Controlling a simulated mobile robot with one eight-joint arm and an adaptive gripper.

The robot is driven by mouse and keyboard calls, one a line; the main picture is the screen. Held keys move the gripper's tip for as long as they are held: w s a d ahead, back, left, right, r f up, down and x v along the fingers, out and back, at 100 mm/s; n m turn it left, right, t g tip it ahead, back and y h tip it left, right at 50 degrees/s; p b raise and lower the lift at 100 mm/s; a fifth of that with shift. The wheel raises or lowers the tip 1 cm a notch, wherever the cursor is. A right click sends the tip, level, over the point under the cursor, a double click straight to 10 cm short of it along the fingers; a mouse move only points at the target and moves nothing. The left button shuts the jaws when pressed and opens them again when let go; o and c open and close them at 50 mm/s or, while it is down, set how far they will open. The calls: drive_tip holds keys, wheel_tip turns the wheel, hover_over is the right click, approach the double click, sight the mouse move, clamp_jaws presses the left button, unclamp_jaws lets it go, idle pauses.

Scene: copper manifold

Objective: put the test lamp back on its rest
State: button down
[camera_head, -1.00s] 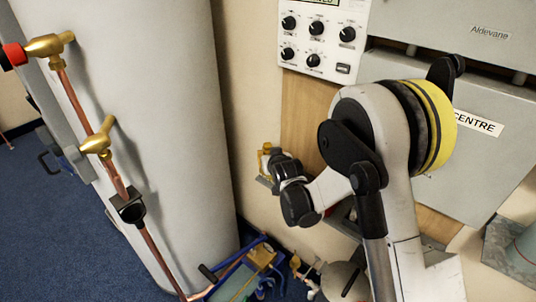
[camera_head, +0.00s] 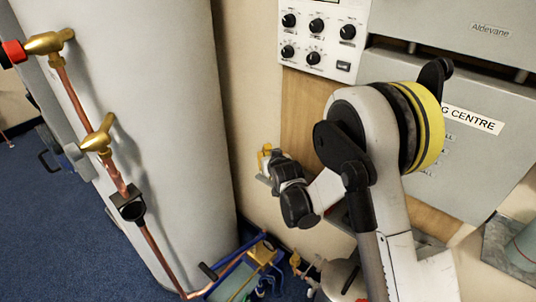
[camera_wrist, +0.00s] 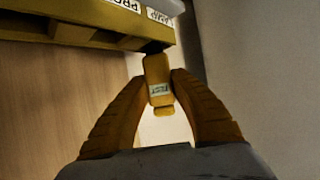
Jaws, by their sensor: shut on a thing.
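The test lamp (camera_wrist: 158,68) is a small yellow block with a white label, in the middle of the wrist view. My gripper (camera_wrist: 162,92) is shut on it, with one ribbed yellow finger on each side. The lamp's upper end is close to a yellow ledge (camera_wrist: 85,36) with white labels, one seeming to read LAMP; I cannot tell whether they touch. In the head view my gripper (camera_head: 266,158) is small, by the wall left of the wooden panel, and the lamp cannot be made out clearly there.
A large pale cylinder (camera_head: 175,130) with copper pipe and brass valves (camera_head: 97,140) stands left. A white control panel (camera_head: 322,38) and grey cabinet (camera_head: 490,150) are behind my arm. A blue tray of tools (camera_head: 240,275) lies below. Blue floor (camera_head: 50,220) is open at left.

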drive_tip(key=shift+f, duration=0.25)
drive_tip(key=c, duration=1.1)
unclamp_jaws()
drive_tip(key=v, duration=1.2)
drive_tip(key=shift+d+r, duration=0.1)
